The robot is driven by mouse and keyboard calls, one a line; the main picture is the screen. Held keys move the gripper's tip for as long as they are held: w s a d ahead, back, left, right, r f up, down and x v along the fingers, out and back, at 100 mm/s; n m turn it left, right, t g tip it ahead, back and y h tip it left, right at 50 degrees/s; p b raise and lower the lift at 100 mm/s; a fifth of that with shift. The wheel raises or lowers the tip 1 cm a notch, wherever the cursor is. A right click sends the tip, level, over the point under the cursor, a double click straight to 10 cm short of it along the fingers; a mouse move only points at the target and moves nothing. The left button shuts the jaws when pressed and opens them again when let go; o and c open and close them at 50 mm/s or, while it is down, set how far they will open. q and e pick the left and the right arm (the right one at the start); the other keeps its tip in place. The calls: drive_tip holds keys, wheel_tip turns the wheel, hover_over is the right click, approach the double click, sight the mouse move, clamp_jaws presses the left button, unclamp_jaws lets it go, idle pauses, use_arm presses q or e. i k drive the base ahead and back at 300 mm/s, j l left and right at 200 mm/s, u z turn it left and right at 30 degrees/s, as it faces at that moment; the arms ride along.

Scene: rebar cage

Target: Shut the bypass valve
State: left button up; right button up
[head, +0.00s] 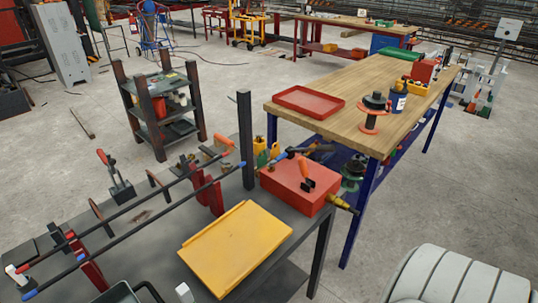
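A red box (297,187) sits at the right end of the dark steel bench (160,250) in the head view. An orange lever (304,168) with a black base stands up from its top, leaning slightly; it may be the bypass valve's handle, but I cannot be sure. A yellow fitting (342,204) sticks out of the box's right side. A hose or pipe with a blue and orange part (290,153) lies behind the box. Neither of my grippers is in view.
A yellow panel (237,247) lies flat before the box. Long dark bars (130,205) with clamps run along the bench's left. A dark post (245,140) rises behind. A wooden table (360,100) with a red tray (309,101) stands close at right.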

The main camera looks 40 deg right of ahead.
sight(278, 159)
drive_tip(key=l+z, duration=0.1)
drive_tip(key=z, duration=0.8)
drive_tip(key=i+l+z, duration=0.1)
drive_tip(key=z, duration=0.35)
drive_tip(key=i+l+u, duration=0.1)
drive_tip(key=u, duration=0.35)
drive_tip(key=l+u, duration=0.4)
drive_tip(key=i+j, duration=0.05)
